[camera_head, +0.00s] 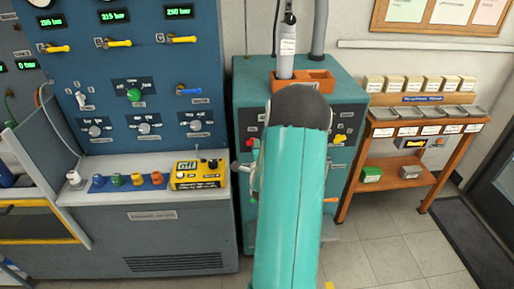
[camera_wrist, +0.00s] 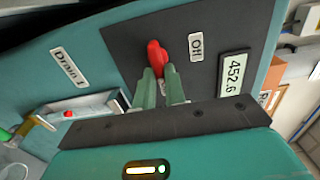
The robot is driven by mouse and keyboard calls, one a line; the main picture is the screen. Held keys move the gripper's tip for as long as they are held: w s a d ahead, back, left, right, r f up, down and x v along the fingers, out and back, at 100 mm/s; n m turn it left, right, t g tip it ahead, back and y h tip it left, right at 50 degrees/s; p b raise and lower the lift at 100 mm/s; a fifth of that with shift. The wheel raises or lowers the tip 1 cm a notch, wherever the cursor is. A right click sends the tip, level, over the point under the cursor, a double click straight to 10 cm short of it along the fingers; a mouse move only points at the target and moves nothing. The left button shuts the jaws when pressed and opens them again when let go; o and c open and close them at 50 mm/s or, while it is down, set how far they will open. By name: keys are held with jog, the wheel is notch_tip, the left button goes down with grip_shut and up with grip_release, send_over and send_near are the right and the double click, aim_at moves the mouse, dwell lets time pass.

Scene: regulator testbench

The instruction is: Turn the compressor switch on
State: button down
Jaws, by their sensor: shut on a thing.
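In the wrist view a red switch handle (camera_wrist: 155,55) stands on a dark panel of the teal cabinet. A label reading "Off" (camera_wrist: 196,47) is beside it, and a display showing 452.6 (camera_wrist: 233,73) is further right. The green fingers of my gripper (camera_wrist: 161,74) are on either side of the lower part of the red handle and are shut on it. The switch's base is partly hidden by the fingers. In the head view my arm covers the middle of the teal cabinet (camera_head: 243,92), and my gripper does not show there.
A "Drain 1" label (camera_wrist: 69,67) and a small red-marked fitting (camera_wrist: 68,113) are left of the switch. A blue testbench (camera_head: 120,60) stands left of the cabinet. A wooden shelf (camera_head: 385,160) with boxes stands right. Open tiled floor (camera_head: 390,250) lies in front of it.

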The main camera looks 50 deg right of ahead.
jog(key=shift+w, duration=0.1)
jog(key=c, duration=1.5)
grip_release()
jog(key=shift+o, duration=0.2)
jog(key=shift+a, duration=0.1)
jog(key=v, duration=1.3)
jog(key=shift+s, duration=0.35)
jog(key=shift+w+a, duration=0.1)
jog(key=shift+a, duration=0.05)
